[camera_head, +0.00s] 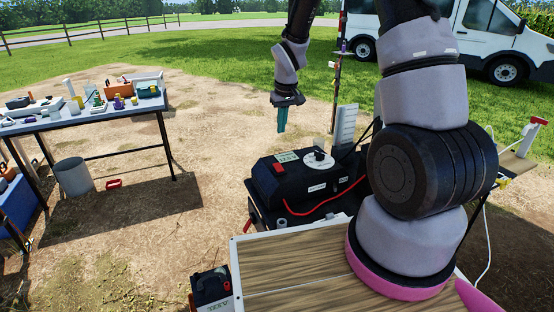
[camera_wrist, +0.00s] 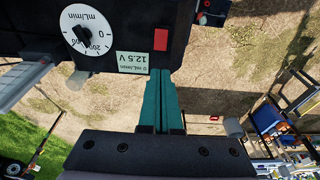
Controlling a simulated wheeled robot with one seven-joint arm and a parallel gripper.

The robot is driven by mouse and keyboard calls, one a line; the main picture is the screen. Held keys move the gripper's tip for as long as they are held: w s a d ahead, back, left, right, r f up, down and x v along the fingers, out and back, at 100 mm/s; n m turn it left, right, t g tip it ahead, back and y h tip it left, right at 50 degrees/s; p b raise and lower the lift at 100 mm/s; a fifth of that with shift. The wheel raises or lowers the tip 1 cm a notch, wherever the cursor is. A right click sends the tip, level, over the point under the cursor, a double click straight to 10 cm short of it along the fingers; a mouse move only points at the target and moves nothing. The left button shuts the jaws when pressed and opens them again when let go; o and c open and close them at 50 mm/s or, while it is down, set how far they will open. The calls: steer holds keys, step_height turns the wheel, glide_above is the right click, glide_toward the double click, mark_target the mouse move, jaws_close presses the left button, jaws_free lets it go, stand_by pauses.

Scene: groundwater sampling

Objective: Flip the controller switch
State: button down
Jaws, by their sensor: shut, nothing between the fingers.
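The controller (camera_head: 300,190) is a black box with a white dial, a small pale display and a red switch on its top. The red switch (camera_head: 278,169) is at the left of the panel in the head view. In the wrist view the red switch (camera_wrist: 160,39) is a red rectangle just beyond the fingertips. My gripper (camera_head: 281,130) has teal fingers, pressed together and pointing down, and appears above the controller and apart from it. In the wrist view my gripper (camera_wrist: 159,74) points toward the panel, beside the display (camera_wrist: 133,62), which reads 0 mL/min and 12.5 V.
The dial (camera_wrist: 87,30) sits beside the display. A red cable (camera_head: 325,208) loops along the controller's front. A clear upright scaled panel (camera_head: 345,126) stands behind it. A table with small items (camera_head: 90,120) is at left, a grey bucket (camera_head: 73,177) beneath. Bare ground lies between.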

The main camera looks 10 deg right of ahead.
mark_target(277, 164)
steer(key=shift+a+f, duration=0.1)
steer(key=shift+f, duration=0.2)
steer(key=w+f, duration=0.1)
steer(key=f, duration=0.3)
steer(key=w+f, duration=0.1)
steer(key=f, duration=0.8)
steer(key=shift+w+a+f, duration=0.25)
steer(key=shift+w+f, duration=0.1)
steer(key=shift+w, duration=0.05)
steer(key=shift+f, duration=0.1)
